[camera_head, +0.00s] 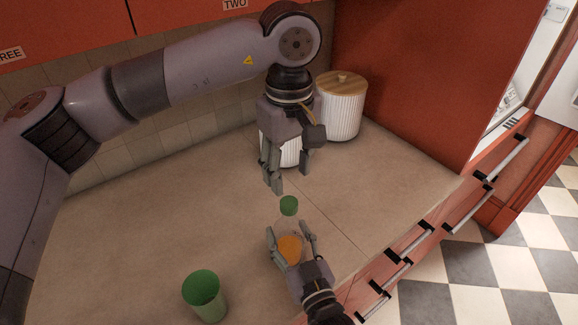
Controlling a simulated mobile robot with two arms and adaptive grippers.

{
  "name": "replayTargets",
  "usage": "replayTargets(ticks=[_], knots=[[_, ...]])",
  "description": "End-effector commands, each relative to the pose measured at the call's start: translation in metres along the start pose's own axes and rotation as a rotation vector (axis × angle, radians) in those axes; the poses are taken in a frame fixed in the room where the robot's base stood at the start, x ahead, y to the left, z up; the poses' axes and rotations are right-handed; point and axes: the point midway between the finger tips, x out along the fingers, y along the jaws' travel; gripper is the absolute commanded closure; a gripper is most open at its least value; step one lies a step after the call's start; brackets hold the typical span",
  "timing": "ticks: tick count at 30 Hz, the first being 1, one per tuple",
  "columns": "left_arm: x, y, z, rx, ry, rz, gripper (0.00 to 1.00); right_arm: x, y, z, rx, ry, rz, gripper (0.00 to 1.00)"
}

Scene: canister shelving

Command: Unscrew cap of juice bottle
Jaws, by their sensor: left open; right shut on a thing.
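The juice bottle (289,223) has a green cap (289,205) and orange juice (290,247) in its lower part. It looks upright, near the counter's front edge. The cap sits on the bottle's top. My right gripper (291,240) is shut around the bottle's body from the front, with a finger on each side. My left gripper (288,182) points down above and behind the cap. Its fingers are open and empty, and I see a gap between them and the cap. Whether the bottle's base touches the counter is hidden by my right gripper.
A white ribbed canister with a wooden lid (340,112) stands at the back right. Another white canister (287,152) is partly hidden behind my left gripper. A green cup (204,296) stands at the front left. The counter (160,225) is clear on the left.

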Motion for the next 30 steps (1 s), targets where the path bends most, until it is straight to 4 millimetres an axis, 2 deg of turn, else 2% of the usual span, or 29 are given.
replayTargets(ticks=[18, 24, 30], knots=[[0.0001, 0.0, 0.0002, 1.208, -0.001, 0.0, 0.56, 0.0001, 0.0001, -0.0003, 0.0, 0.001, 0.0, 1.0], [0.0001, 0.0, 0.0002, 1.459, -0.001, 0.0, 0.56, 0.0001, 0.0001, -0.0003, 0.0, 0.001, 0.0, 1.0], [0.0041, -0.0001, 0.0002, 1.552, -0.002, 0.0, 0.56, 0.0001, 0.0001, -0.0003, 0.0, 0.001, 0.0, 1.0]])
